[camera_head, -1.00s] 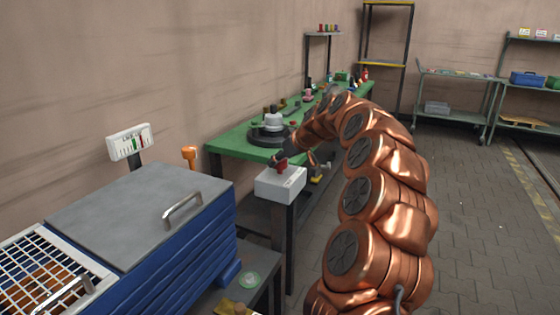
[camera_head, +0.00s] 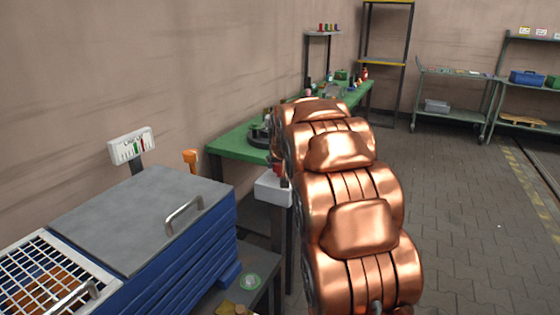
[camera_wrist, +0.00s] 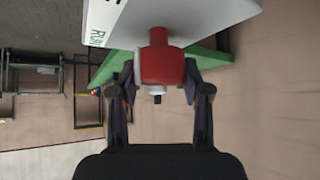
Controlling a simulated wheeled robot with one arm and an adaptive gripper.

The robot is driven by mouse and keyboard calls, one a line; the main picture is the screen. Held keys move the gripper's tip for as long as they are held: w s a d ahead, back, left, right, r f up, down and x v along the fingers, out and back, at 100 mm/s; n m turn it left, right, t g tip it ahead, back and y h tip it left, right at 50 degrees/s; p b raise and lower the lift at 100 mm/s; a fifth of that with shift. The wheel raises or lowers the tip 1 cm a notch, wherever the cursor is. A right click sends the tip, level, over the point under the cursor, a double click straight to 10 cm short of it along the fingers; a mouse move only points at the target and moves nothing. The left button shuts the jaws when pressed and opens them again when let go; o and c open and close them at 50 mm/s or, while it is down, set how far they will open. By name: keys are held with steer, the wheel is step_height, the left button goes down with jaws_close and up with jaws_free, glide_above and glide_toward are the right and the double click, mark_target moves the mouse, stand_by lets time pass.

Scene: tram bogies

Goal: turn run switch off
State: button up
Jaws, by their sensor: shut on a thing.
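The run switch is a red knob (camera_wrist: 162,65) on a pale box (camera_wrist: 195,15) that carries green RUN lettering. In the wrist view my gripper (camera_wrist: 160,88) has one dark finger on each side of the knob and is shut on it. In the head view the box (camera_head: 270,188) stands on a dark post beside the green bench. Only a bit of the red knob (camera_head: 277,170) shows there. My copper arm hides most of the gripper.
A blue cabinet (camera_head: 190,245) with a grey lid and handle stands at the front left, beside a wire basket (camera_head: 40,275). A green bench (camera_head: 235,145) with parts runs along the wall. Shelves and a trolley (camera_head: 450,100) stand at the back. The paved floor at right is clear.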

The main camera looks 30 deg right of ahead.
steer(key=shift+m+g+h, duration=0.65)
steer(key=shift+m+h, duration=0.15)
steer(key=shift+m, duration=0.55)
steer(key=shift+m+g+h, duration=0.65)
steer(key=shift+m+h, duration=0.15)
steer(key=shift+m, duration=0.55)
steer(key=shift+b, duration=0.3)
steer(key=o, duration=1.2)
steer(key=shift+c, duration=0.2)
steer(key=v, duration=1.2)
steer(key=shift+a, duration=0.1)
